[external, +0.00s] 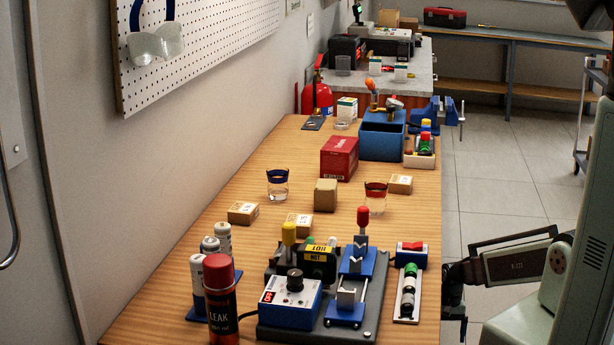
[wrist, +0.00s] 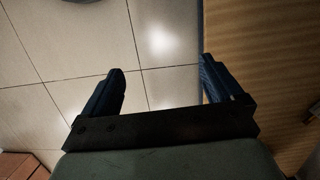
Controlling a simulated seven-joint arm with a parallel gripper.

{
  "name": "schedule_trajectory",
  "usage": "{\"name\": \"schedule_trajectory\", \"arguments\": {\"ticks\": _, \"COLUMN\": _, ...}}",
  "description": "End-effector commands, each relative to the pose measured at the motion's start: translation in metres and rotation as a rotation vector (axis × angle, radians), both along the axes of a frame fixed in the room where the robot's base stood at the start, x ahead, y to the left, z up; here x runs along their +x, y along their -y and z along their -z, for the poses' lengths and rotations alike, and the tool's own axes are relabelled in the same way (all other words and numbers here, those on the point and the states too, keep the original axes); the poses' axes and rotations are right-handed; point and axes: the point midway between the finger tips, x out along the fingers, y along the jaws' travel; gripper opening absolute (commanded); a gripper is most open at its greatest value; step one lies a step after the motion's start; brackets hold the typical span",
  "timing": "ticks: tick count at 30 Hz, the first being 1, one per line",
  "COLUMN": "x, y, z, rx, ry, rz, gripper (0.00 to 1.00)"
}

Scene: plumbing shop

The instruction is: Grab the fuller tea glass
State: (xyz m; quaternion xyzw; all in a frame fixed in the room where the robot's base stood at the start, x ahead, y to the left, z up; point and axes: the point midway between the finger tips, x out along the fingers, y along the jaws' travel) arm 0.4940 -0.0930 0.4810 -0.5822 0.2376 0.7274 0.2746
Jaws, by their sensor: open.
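Two small clear tea glasses stand upright and apart on the wooden table in the external view. The blue-rimmed glass (external: 277,185) is farther left. The red-rimmed glass (external: 375,200) is nearer the table's right edge. Both seem to hold some clear liquid low down, but I cannot tell which level is higher. My gripper (wrist: 160,72) is open and empty in the wrist view, over the floor and the table's edge. In the external view it is low at the right edge of the table, partly hard to make out, well apart from both glasses. Neither glass shows in the wrist view.
A brown box (external: 325,195) stands between the glasses, with small cartons (external: 400,184) around them. A red box (external: 339,158) is behind. In front are a black-and-blue fixture (external: 290,298), a red spray can (external: 219,300) and a green-knobbed valve board (external: 408,296).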

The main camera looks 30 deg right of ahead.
Motion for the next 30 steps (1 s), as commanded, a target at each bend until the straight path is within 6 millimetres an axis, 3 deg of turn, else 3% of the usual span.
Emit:
{"name": "schedule_trajectory", "arguments": {"ticks": 1, "x": 0.022, "y": 0.015, "z": -0.008, "rx": -0.009, "ry": 0.032, "rz": 0.059, "gripper": 0.93}}
{"name": "schedule_trajectory", "arguments": {"ticks": 3, "x": 0.046, "y": 0.033, "z": -0.021, "rx": -0.019, "ry": 0.067, "rz": 0.139, "gripper": 0.93}}
{"name": "schedule_trajectory", "arguments": {"ticks": 8, "x": 0.095, "y": 0.078, "z": -0.056, "rx": -0.036, "ry": 0.151, "rz": 0.323, "gripper": 0.93}}
{"name": "schedule_trajectory", "arguments": {"ticks": 15, "x": 0.158, "y": 0.156, "z": -0.120, "rx": -0.049, "ry": 0.275, "rz": 0.598, "gripper": 0.93}}
{"name": "schedule_trajectory", "arguments": {"ticks": 24, "x": 0.214, "y": 0.258, "z": -0.220, "rx": -0.039, "ry": 0.427, "rz": 0.923, "gripper": 0.93}}
{"name": "schedule_trajectory", "arguments": {"ticks": 30, "x": 0.241, "y": 0.302, "z": -0.295, "rx": -0.011, "ry": 0.487, "rz": 1.084, "gripper": 0.93}}
